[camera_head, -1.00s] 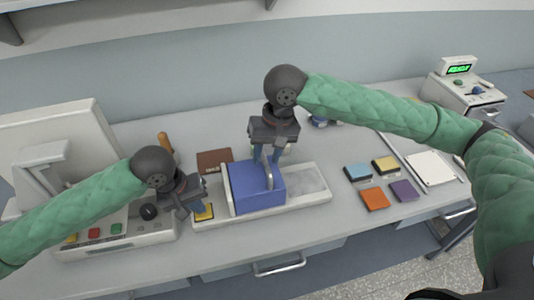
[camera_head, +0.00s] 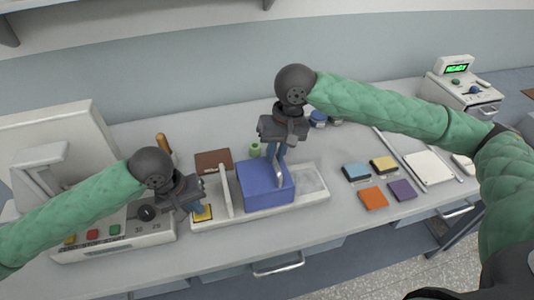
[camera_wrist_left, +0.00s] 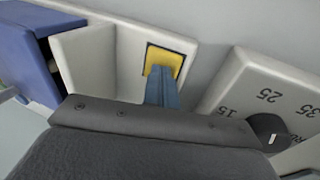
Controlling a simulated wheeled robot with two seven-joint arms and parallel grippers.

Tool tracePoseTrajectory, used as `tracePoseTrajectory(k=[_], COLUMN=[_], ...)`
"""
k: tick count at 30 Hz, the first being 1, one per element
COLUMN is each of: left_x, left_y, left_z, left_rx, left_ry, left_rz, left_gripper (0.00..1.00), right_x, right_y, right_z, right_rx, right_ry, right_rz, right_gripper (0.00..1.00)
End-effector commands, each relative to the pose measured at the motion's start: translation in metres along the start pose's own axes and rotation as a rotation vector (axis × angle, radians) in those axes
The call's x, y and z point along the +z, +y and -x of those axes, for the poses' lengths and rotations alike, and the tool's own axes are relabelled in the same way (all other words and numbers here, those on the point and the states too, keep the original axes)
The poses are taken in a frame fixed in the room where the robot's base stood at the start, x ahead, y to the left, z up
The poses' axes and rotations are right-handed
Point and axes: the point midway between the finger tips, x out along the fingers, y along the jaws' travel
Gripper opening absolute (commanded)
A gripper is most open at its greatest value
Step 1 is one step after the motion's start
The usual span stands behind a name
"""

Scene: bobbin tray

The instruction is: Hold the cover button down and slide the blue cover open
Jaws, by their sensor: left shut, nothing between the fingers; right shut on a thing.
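The blue cover (camera_head: 266,189) sits on the white tray (camera_head: 314,195), with a gap between it and the upright white wall (camera_head: 226,190) at its left. My right gripper (camera_head: 278,166) is shut on the grey handle (camera_head: 280,178) on the cover. The yellow cover button (camera_head: 203,213) is at the tray's left end. My left gripper (camera_head: 198,208) is shut and empty, its fingertips on the button. The left wrist view shows the blue fingers against the yellow button (camera_wrist_left: 163,62) and the cover (camera_wrist_left: 25,55) at upper left.
A machine with a dial (camera_head: 148,213) and coloured buttons stands close left of the tray. Several coloured squares (camera_head: 374,198) lie to the right. A brown pad (camera_head: 212,161) and a green bottle (camera_head: 255,149) are behind the tray.

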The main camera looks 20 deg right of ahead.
Motion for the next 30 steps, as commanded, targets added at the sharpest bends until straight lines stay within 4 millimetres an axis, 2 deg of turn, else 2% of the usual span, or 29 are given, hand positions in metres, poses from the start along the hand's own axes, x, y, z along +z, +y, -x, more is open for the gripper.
tracePoseTrajectory(k=[4,13,14,17,26,30], left_x=[0.0,0.0,0.0,0.0,0.0,0.0], left_y=[0.0,0.0,0.0,0.0,0.0,0.0], left_z=[0.0,-0.001,-0.001,-0.001,0.0,0.0], left_rx=[0.0,0.0,0.0,0.0,0.0,0.0], left_ry=[-0.001,-0.001,-0.001,-0.001,-0.001,-0.001], left_rz=[0.0,0.0,0.0,0.0,0.0,0.0], left_gripper=[0.0,0.0,0.0,0.0,0.0,0.0], right_x=[0.0,0.0,0.0,0.0,0.0,0.0], right_y=[0.016,0.018,0.018,0.017,0.017,0.017], right_z=[0.003,0.004,0.004,0.004,0.005,0.015], right_rx=[0.001,0.001,0.001,0.001,0.001,0.001], right_ry=[0.0,0.001,0.001,0.001,0.002,0.003], right_rz=[-0.002,0.001,0.001,0.001,0.001,0.001], right_gripper=[0.0,0.0,0.18,0.36,0.36,0.36])
